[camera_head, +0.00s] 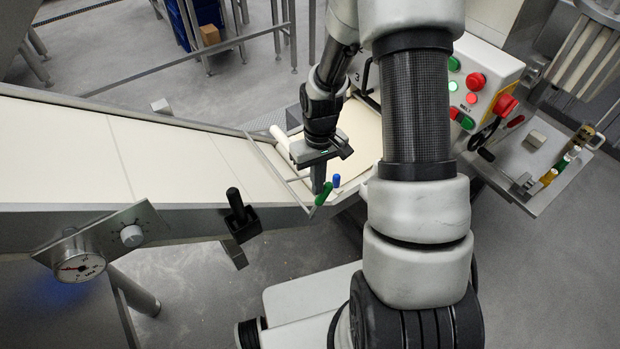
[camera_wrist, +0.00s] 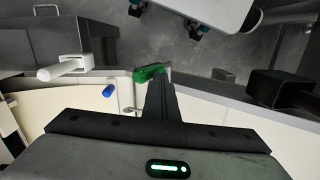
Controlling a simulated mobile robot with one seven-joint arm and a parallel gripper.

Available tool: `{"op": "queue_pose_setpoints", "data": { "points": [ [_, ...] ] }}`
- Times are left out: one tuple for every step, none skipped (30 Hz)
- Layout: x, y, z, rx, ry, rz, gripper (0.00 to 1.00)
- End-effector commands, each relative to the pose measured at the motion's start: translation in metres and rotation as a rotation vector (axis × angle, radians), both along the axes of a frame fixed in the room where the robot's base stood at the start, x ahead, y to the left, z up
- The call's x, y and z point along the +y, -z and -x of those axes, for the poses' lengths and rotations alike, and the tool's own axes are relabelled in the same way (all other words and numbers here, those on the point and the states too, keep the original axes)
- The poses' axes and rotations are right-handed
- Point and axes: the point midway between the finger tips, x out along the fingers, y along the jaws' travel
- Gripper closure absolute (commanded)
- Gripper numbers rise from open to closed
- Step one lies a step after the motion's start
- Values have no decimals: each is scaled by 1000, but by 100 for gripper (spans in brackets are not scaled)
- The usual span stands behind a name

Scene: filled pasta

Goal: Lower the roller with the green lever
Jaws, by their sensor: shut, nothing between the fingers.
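The green lever (camera_head: 323,194) sits at the near edge of the dough belt (camera_head: 190,165), at its right end. It also shows in the wrist view (camera_wrist: 149,73). My gripper (camera_head: 318,186) is shut and empty, pointing down with its fingertips right at the green lever. In the wrist view the fingers (camera_wrist: 158,84) overlap the lever's right end; I cannot tell whether they touch. A pale cylinder (camera_head: 280,138), which looks like the roller, lies at the belt's end beside my gripper, partly hidden by it. Its height above the dough is unclear.
A blue lever (camera_head: 336,180) stands close to the right of the green one. A black handle (camera_head: 236,204) and a gauge panel (camera_head: 100,240) are on the belt's near side. A control box (camera_head: 490,80) with green and red buttons stands right, beside a tool tray (camera_head: 535,165).

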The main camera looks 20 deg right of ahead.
Motion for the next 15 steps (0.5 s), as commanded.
{"op": "queue_pose_setpoints", "data": {
  "points": [
    [-7,-1,-1,14,13,-37,100],
    [-10,0,-2,19,12,-58,100],
    [-12,2,-3,29,10,-87,100],
    [-15,3,-4,34,10,-106,100],
    [-17,5,-5,41,10,-127,100],
    [-20,7,-6,49,9,-152,100],
    [-22,8,-6,55,8,-170,100],
    [-23,9,-7,60,7,-188,100],
    [-26,11,-8,68,6,-210,100],
    [-26,11,-9,68,1,-212,100],
    [-27,12,-9,67,0,-208,100],
    [-29,13,-10,67,-1,-207,100],
    [-31,14,-10,67,-1,-206,100],
    [-32,15,-10,67,-1,-206,100],
    [-33,16,-11,67,-2,-206,100]
  ]
}}
